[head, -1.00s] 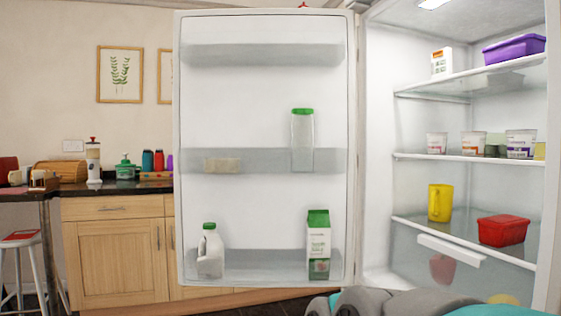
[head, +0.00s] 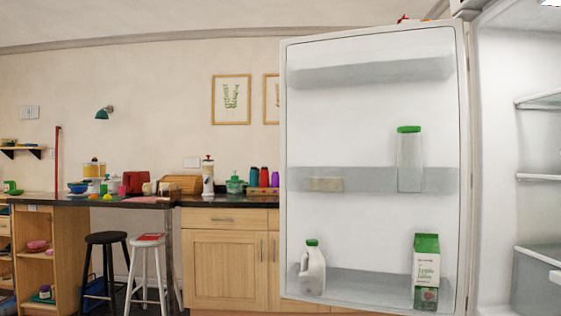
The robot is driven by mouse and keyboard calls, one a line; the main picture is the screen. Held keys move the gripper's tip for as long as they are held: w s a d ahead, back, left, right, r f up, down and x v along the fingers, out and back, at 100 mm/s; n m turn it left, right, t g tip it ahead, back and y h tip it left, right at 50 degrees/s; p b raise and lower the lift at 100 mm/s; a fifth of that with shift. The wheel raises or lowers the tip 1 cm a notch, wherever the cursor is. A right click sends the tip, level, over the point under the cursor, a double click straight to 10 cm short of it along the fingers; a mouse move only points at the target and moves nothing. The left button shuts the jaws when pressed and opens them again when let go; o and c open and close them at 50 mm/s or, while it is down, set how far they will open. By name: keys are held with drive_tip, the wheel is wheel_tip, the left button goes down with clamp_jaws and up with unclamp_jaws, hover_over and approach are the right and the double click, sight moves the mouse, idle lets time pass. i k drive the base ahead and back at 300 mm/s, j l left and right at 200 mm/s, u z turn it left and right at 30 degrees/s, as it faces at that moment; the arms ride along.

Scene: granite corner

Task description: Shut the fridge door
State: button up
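The fridge door (head: 370,120) stands wide open in the right half of the head view, its white inner side facing me. Its shelves hold a green-lidded clear container (head: 409,160), a white jug with a green cap (head: 313,270) and a green-and-white carton (head: 426,270). The hinge side is at the right, next to the fridge body (head: 505,120), of which only the left part of the interior shows. The door's free edge is at the left, in front of the cabinets. My gripper is not in view.
A wooden cabinet (head: 222,268) with a dark countertop (head: 225,201) stands left of the door, partly hidden by it. A black stool (head: 106,240) and a white stool (head: 150,243) stand by the counter further left. Small items crowd the countertop.

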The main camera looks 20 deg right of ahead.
sight(345, 96)
drive_tip(key=i, duration=2.1)
drive_tip(key=i+z, duration=0.1)
drive_tip(key=i, duration=0.4)
drive_tip(key=i+j+z, duration=0.1)
drive_tip(key=i, duration=0.35)
drive_tip(key=i+j+z, duration=0.1)
drive_tip(key=i, duration=0.4)
drive_tip(key=i+j+z, duration=0.1)
drive_tip(key=i, duration=0.4)
drive_tip(key=j+z, duration=0.1)
drive_tip(key=z, duration=3.9)
